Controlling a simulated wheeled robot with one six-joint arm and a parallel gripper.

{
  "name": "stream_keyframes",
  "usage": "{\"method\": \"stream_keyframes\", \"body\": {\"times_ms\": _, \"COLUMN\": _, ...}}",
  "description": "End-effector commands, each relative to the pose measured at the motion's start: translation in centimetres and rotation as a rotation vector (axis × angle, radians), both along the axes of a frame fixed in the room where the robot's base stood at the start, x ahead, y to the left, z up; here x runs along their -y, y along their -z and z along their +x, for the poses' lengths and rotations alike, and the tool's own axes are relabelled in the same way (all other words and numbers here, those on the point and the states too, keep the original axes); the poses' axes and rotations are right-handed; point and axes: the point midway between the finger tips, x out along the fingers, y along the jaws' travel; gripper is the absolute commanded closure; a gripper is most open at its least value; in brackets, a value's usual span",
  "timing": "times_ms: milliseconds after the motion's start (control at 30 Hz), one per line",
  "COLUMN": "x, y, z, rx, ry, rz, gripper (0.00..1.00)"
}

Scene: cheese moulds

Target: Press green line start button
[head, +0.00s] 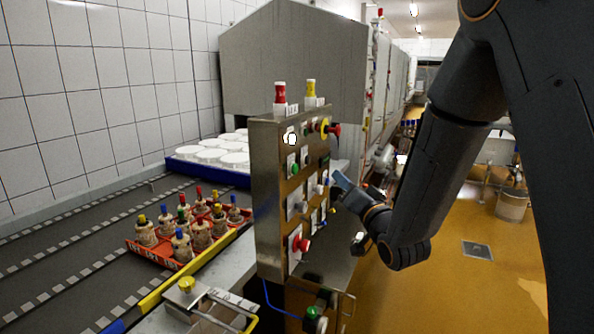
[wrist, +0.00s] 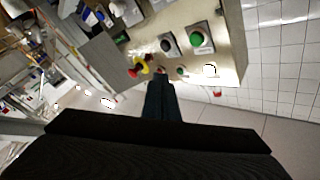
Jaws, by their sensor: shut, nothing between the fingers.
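A green button (head: 294,169) sits on a pale plate on the upper part of the steel control panel (head: 265,200). It also shows in the wrist view (wrist: 196,39), right of a dark button (wrist: 167,45) on a similar plate. My gripper (head: 338,178) is in front of the panel's right side, with its fingers shut and empty. In the wrist view its fingers (wrist: 160,78) point at the panel, below and left of the green button. I see no contact with that button. Any label on it is too small to read.
A lit white button (head: 291,139) is above the green one. A red knob with a yellow collar (head: 325,128) and a red mushroom button (head: 303,245) stick out from the panel. The orange floor is open at right.

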Motion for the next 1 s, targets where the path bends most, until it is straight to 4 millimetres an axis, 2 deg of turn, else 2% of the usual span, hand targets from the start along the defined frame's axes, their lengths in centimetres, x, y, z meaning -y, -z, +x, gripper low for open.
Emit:
{"method": "stream_keyframes", "body": {"times_ms": 233, "x": -0.1, "y": 0.0, "z": 0.0, "rx": 0.000, "ry": 0.000, "rz": -0.002, "gripper": 1.00}}
{"method": "stream_keyframes", "body": {"times_ms": 367, "x": -0.9, "y": 0.0, "z": 0.3, "rx": 0.000, "ry": 0.000, "rz": -0.002, "gripper": 1.00}}
{"method": "stream_keyframes", "body": {"times_ms": 800, "x": -6.1, "y": 0.0, "z": 2.1, "rx": -0.001, "ry": -0.001, "rz": -0.003, "gripper": 1.00}}
{"method": "stream_keyframes", "body": {"times_ms": 1000, "x": -7.7, "y": 0.1, "z": 2.8, "rx": 0.000, "ry": 0.001, "rz": -0.003, "gripper": 1.00}}
